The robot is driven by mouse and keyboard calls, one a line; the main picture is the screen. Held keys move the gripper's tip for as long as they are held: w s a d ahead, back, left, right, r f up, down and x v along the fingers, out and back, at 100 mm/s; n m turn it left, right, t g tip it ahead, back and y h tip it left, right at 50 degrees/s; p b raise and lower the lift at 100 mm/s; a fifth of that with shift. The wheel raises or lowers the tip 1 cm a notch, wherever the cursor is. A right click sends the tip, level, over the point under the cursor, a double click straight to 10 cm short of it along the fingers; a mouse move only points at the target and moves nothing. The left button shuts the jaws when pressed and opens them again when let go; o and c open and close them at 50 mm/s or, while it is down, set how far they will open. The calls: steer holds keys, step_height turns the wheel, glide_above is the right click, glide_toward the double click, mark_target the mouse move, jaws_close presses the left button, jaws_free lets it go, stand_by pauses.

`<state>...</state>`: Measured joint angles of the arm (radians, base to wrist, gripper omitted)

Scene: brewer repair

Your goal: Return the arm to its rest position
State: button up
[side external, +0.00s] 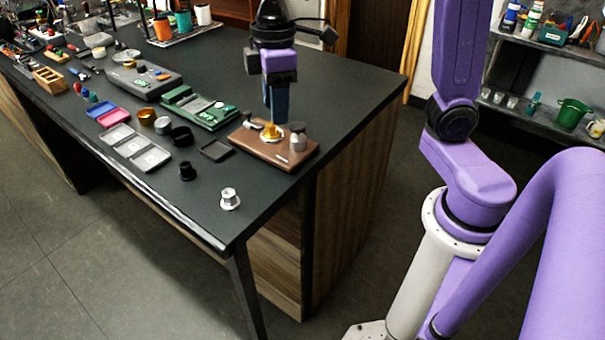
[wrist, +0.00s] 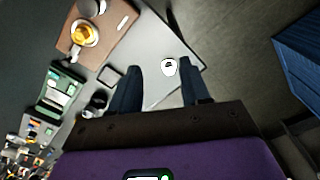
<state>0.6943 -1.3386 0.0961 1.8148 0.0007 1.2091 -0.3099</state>
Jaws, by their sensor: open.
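My gripper (side external: 275,116) points down over the brown board (side external: 268,157) at the table's right end. In the wrist view its two dark fingers (wrist: 158,72) stand apart with nothing held between them. On the board sits a gold part (side external: 270,132), with a grey cylinder (side external: 298,141) to its right. The wrist view shows the brown board (wrist: 118,42) and the gold part (wrist: 84,34) at upper left, outside the fingers. The side view does not show clearly how far the fingertips are above the gold part.
A green-topped device (side external: 200,108) and a dark square tray (side external: 216,151) lie left of the board. A silver fitting (side external: 229,200) and a small black part (side external: 187,171) stand nearer the front edge. Several trays and parts fill the table's left. Bare tabletop lies behind the board.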

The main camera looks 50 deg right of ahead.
steer(key=s+d+f, duration=0.2)
steer(key=s+f, duration=0.1)
steer(key=s, duration=0.6)
steer(key=s+d+f+n, duration=0.1)
steer(key=s+d+f, duration=0.2)
steer(key=s, duration=0.7)
steer(key=shift+s+d+f+n, duration=0.2)
steer(key=shift+s+f+n, duration=0.1)
steer(key=shift+f, duration=0.4)
